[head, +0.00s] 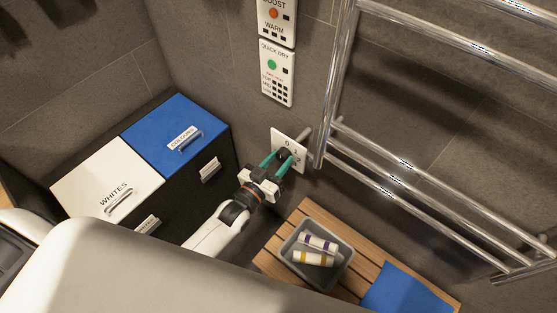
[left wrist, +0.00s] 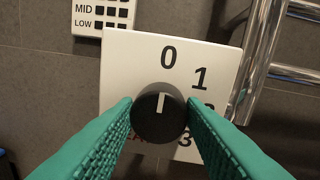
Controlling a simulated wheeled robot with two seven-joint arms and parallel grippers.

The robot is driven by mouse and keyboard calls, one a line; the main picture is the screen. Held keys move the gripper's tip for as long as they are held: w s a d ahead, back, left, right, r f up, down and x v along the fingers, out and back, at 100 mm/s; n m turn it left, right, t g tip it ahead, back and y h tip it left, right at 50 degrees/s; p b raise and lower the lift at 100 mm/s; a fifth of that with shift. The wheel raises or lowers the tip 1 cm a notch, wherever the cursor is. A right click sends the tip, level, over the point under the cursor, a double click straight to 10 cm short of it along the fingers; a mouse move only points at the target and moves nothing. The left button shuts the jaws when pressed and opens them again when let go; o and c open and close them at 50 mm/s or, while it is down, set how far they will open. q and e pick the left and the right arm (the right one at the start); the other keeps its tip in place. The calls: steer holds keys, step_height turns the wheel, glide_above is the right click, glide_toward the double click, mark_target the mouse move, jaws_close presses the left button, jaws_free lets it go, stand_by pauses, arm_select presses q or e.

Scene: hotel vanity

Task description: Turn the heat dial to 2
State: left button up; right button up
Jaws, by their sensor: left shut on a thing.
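The heat dial is a round black knob (left wrist: 159,124) with a white pointer line, on a white wall plate (left wrist: 130,60). In the left wrist view the line points nearly straight up, close to the 0. The 0, 1 and 3 are readable; the 2 is mostly hidden behind a finger, and red lettering is partly covered. My left gripper (left wrist: 160,118) has its green fingers closed on both sides of the knob. In the head view the plate (head: 301,157) is beside the towel rail, with my left gripper (head: 280,161) at it. My right gripper is not in view.
A chrome towel rail (head: 401,163) stands close right of the plate. Control panels (head: 277,74) are above it. Below are a slatted wooden bench (head: 291,228), a grey bin (head: 318,283) with rolled towels, and a blue cloth (head: 404,290). Laundry boxes with white (head: 87,178) and blue (head: 165,120) lids stand left.

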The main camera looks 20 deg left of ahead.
arm_select(q)
steer(key=shift+m, duration=1.4)
steer(key=m, duration=0.5)
steer(key=shift+f+m, duration=0.1)
steer(key=shift+m, duration=0.2)
steer(key=m+b, duration=0.1)
steer(key=m, duration=0.3)
steer(key=shift+m+h, duration=0.4)
steer(key=m+b, duration=0.1)
steer(key=m, duration=0.4)
steer(key=shift+h+b, duration=0.3)
steer(key=shift+m, duration=0.3)
steer(key=o, duration=1)
